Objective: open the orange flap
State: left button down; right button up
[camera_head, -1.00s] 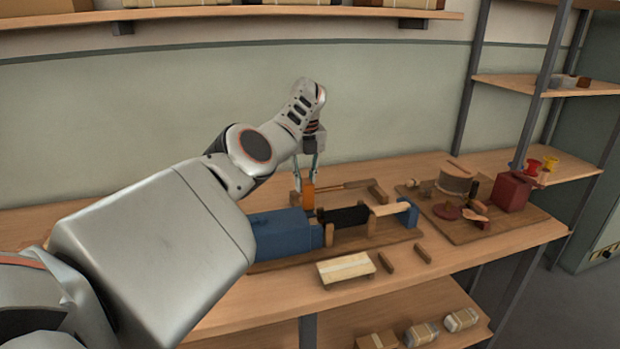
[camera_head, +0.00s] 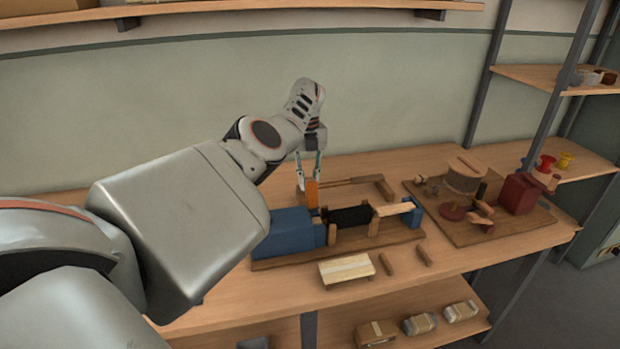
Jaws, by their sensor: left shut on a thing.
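The orange flap (camera_head: 312,193) stands upright at the back edge of the blue box (camera_head: 290,233), near the box's right end. My left gripper (camera_head: 309,178) points down from above with its two fingertips at the flap's top, and it is shut on the flap. The flap's lower edge is partly hidden behind the blue box and the parts beside it. My right gripper is not in this view.
To the right of the box, a black bristle strip (camera_head: 351,216) and a small blue block (camera_head: 411,213) share its wooden base. A pale slatted block (camera_head: 346,269) lies in front. A board with a round wooden drum (camera_head: 464,176) and a red box (camera_head: 519,194) stands at right.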

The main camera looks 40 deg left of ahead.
pick_arm(q)
jog(key=shift+a+r, duration=0.15)
jog(key=shift+r, duration=0.05)
jog(key=c, duration=1.9)
grip_release()
jog(key=shift+o, duration=0.4)
jog(key=shift+f, duration=0.1)
notch_tip(320, 180, up, 10)
